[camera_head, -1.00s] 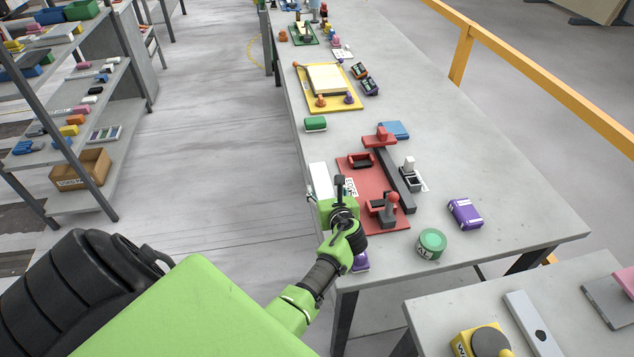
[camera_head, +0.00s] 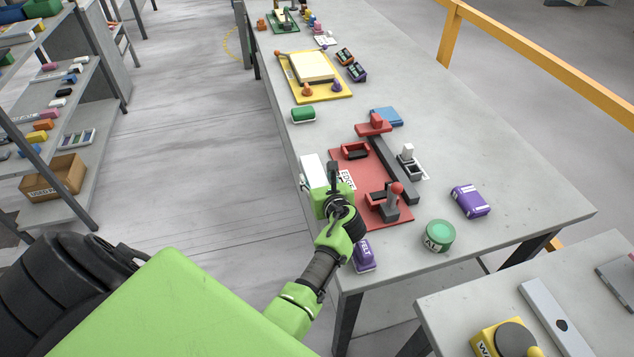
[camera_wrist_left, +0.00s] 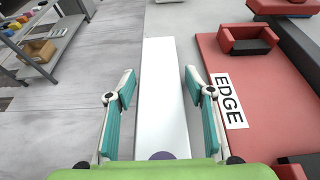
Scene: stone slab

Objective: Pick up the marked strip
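A long white strip (camera_head: 313,170) lies at the left edge of the stone-topped table, beside a red board (camera_head: 377,208). In the left wrist view the strip (camera_wrist_left: 163,85) runs lengthwise between the fingers, with a purple rounded patch (camera_wrist_left: 162,155) at its near end, partly cut off by my gripper body. My left gripper (camera_wrist_left: 160,85) is open, with one teal-padded finger on each side of the strip and visible gaps to it. In the head view the left gripper (camera_head: 328,190) hides the strip's near part. My right gripper is not in view.
The red board carries an "EDGE" label (camera_wrist_left: 229,100), a red holder (camera_head: 355,151) and a dark rail (camera_head: 395,170) close to the right. A purple block (camera_head: 365,254) sits near the wrist. A green tin (camera_head: 439,236) and purple box (camera_head: 470,201) stand further right. Open floor lies left.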

